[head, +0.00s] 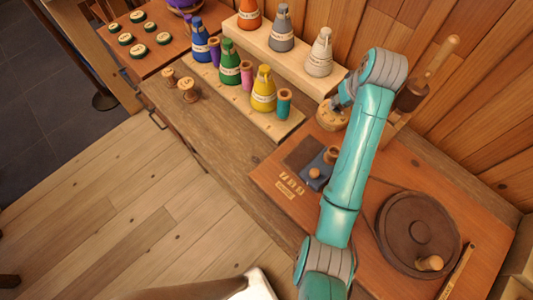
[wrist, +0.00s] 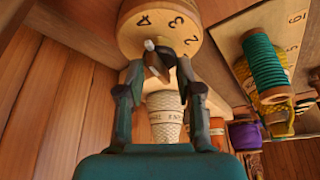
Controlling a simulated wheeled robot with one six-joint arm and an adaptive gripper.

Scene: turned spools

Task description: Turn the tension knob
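The tension knob is a round pale wooden dial with dark numerals, at the top of the wrist view (wrist: 190,22) and by my gripper in the head view (head: 328,120). A small light-tipped dark pointer or grip (wrist: 157,62) stands at its near edge. My gripper (wrist: 160,78) points at the dial. Its two dark fingers are spread apart on either side of the pointer, with a visible gap between them. Whether a finger touches the dial is unclear. In the head view the teal arm partly hides the gripper and dial.
A white thread cone (head: 319,55) stands on a raised wooden shelf near my gripper. Several coloured cones and spools (head: 263,92) stand left of it. A dark round wheel with a peg (head: 410,232) lies right of my arm. A wooden wall (head: 440,75) closes the back.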

